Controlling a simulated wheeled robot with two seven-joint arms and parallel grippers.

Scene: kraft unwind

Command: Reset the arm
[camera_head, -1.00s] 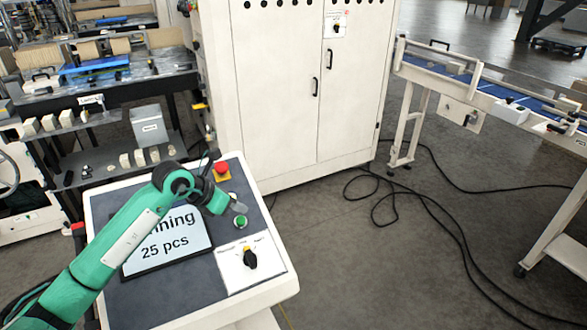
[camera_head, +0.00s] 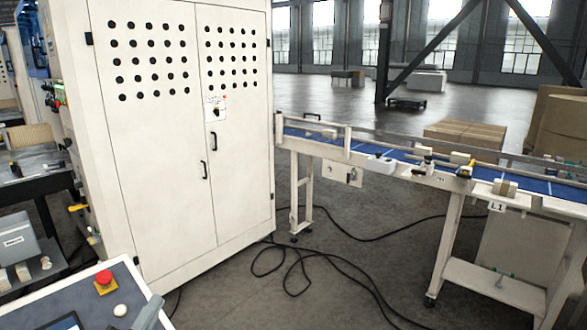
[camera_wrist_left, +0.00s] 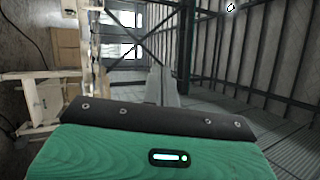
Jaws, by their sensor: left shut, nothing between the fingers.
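The grey tip of my left gripper (camera_head: 148,312) shows at the bottom edge of the head view, over the right side of the control console (camera_head: 118,268). The rest of that arm is out of this view. In the left wrist view the grey fingers (camera_wrist_left: 163,86) are together and empty, beyond the green wrist housing. They point towards the open hall and its roof beams, with nothing touching them. My right gripper is in neither view.
The console carries a red emergency button (camera_head: 104,277) and a white button (camera_head: 120,310). A tall white cabinet (camera_head: 165,150) stands behind it. A blue-belted conveyor (camera_head: 400,155) stands at right. Black cables (camera_head: 320,258) lie on the otherwise open floor between.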

